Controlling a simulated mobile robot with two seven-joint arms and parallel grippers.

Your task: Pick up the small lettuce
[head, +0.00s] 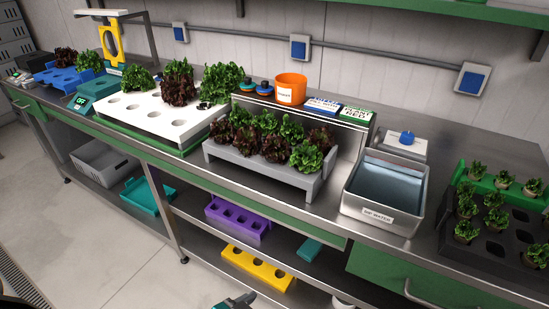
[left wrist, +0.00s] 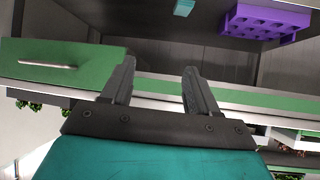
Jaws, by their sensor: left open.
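Several small lettuces, such as the one (head: 466,231) near the front, stand upright in the dark tray (head: 490,262) at the far right of the bench in the head view. Others sit in a green strip (head: 512,192) at the back of that tray. My left gripper (left wrist: 157,78) is open and empty in the left wrist view, in front of the bench. That view looks upside down, with small bits of leaf at its left edge. In the head view a teal and dark gripper tip shows at the bottom edge, low before the shelves. My right gripper cannot be made out.
A steel water basin (head: 350,197) stands left of the dark tray. A grey planter (head: 228,155) holds larger green and red lettuces. A white tray (head: 150,129) is further left.

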